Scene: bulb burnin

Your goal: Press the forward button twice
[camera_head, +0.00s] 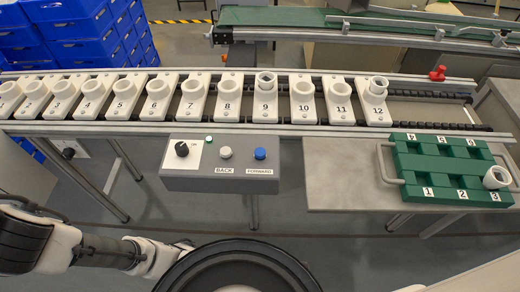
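The blue forward button (260,154) is on the right of a grey control box (215,183), above a label reading FORWARD. A pale grey button (225,152) labelled BACK is to its left. A black knob (182,148) and a small green light (209,139) are further left. Nothing touches the buttons. My arm comes in at the lower left, and its end (170,257) is below the box, apart from it. Its fingers cannot be made out; a round dark part of mine lies beside it.
A conveyor (440,113) behind the box carries numbered white holders; 9 and 12 hold white ring-like pieces. At right, a green tray (408,163) with numbered pockets sits on a grey table (335,181), a white piece at pocket 3. Blue crates (75,27) stand at back left.

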